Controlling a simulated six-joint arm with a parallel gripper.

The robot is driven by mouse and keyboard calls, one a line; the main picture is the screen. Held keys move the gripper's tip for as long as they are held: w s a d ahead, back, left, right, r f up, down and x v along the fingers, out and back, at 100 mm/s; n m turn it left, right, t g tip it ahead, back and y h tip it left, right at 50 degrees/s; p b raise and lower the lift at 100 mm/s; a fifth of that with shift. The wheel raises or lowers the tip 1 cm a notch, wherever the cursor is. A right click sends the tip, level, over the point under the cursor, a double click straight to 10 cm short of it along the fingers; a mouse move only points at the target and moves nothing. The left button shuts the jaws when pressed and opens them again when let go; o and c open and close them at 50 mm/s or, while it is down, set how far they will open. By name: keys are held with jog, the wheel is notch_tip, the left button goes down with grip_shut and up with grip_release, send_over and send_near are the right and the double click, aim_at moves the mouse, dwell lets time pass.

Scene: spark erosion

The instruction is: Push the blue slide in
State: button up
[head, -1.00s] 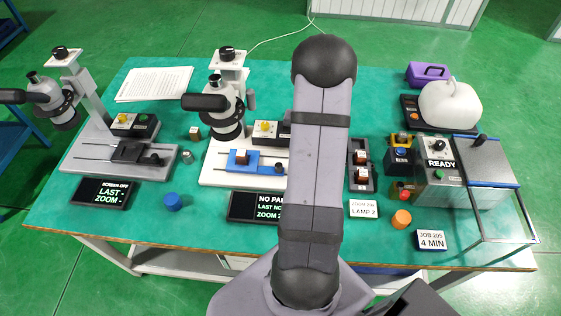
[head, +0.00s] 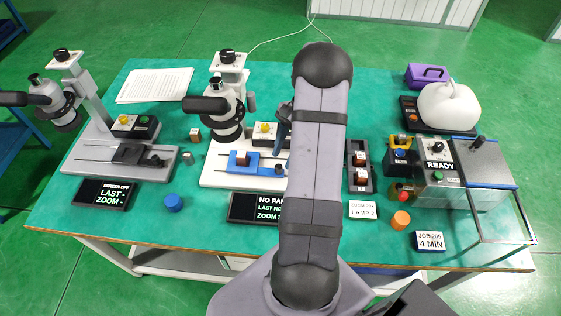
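The blue slide (head: 233,163) sits on rails on the white base (head: 215,178) of the middle microscope stand. A small brown and white block (head: 241,159) rests on it. A blue knob (head: 279,170) shows at the right end of the rails, close to my arm. Part of my gripper (head: 284,122) shows as a dark shape at the left edge of my arm, above and behind the knob, beside the control box. I see no contact with the slide.
A control box (head: 265,132) with a yellow button stands behind the rails. A dark display (head: 253,207) lies in front of the base. A similar grey stand (head: 85,155) with a black slide is at left. A tray (head: 359,185) with blocks lies right of my arm.

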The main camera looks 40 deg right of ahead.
aim_at(280, 165)
jog(key=shift+p+x, duration=0.5)
jog(key=shift+x, duration=1.55)
